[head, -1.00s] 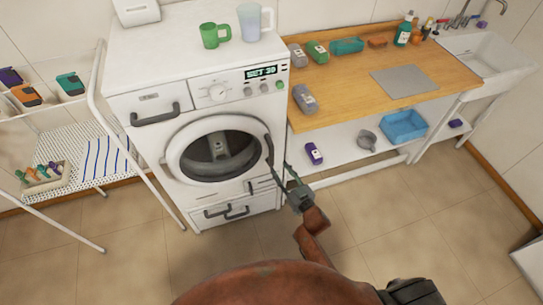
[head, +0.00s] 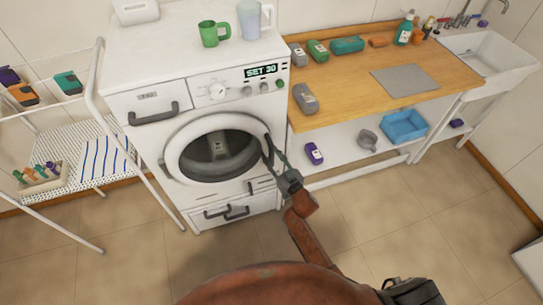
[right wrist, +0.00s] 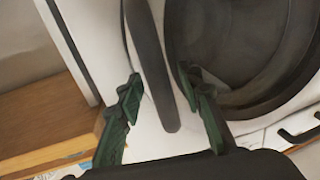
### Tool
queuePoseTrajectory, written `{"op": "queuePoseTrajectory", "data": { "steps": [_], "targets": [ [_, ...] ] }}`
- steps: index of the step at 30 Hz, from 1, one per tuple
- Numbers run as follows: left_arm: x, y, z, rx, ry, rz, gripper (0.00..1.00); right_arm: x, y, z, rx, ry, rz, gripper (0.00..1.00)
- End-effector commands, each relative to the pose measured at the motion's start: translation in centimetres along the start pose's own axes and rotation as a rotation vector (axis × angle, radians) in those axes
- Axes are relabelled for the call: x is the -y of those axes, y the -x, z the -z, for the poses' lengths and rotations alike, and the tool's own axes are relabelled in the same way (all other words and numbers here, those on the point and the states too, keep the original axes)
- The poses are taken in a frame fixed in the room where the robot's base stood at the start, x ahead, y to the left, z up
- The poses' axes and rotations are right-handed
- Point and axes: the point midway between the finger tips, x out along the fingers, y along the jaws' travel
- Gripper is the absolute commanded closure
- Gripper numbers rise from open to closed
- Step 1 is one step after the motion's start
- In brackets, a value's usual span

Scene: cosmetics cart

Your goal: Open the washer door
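The white washer (head: 230,110) stands in the middle of the head view. Its round door (head: 210,150) with dark glass looks shut, and a grey item shows behind the glass. The dark upright door handle (head: 267,148) is at the door's right side. My right gripper (head: 273,157) is at this handle. In the right wrist view, the handle (right wrist: 152,60) runs between the green fingers of the right gripper (right wrist: 160,80). The fingers are spread, with a visible gap on each side of the handle. My left gripper is not in view.
A wooden counter (head: 350,100) with bottles and a sink (head: 485,60) stands to the right. A white wire rack (head: 85,170) stands close on the left. A green mug (head: 210,35) and a pale jug (head: 249,22) are on the washer. The floor in front is clear.

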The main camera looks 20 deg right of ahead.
Motion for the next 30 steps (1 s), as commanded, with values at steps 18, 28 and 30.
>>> {"op": "queuePoseTrajectory", "data": {
  "steps": [18,28,30],
  "targets": [
    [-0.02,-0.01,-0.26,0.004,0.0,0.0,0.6,0.01,0.03,-0.02,0.0,0.0,0.0,1.0],
    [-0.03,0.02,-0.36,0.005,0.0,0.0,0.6,0.09,0.05,-0.03,0.0,0.0,0.001,1.0],
    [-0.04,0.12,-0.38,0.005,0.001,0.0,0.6,0.37,0.13,-0.02,0.001,-0.001,0.004,1.0]
  ]
}}
